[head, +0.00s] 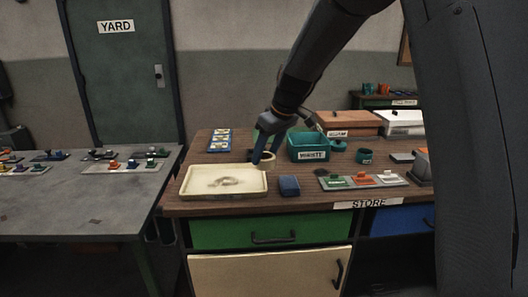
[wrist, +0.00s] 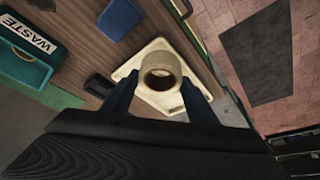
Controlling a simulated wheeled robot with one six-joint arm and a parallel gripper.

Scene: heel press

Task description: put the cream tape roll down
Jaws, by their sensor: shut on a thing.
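The cream tape roll (head: 267,164) is held in my gripper (head: 262,152) above the wooden bench, by the back right corner of the cream tray in the head view. In the wrist view, the roll (wrist: 160,90) sits between the two dark blue fingers of my gripper (wrist: 158,92), its hole facing the camera. The fingers are shut on its sides. The cream tray (head: 184,186) shows behind the roll in the wrist view (wrist: 125,73). A faint grey mark shows on the tray's floor. I cannot tell the exact height of the roll.
A teal WASTE bin (head: 309,155) stands right of my gripper, also in the wrist view (wrist: 22,69). A dark blue block (head: 289,186) lies right of the tray. A grey board (head: 361,180) with coloured pieces is further right. A blue card (head: 219,140) lies behind the tray.

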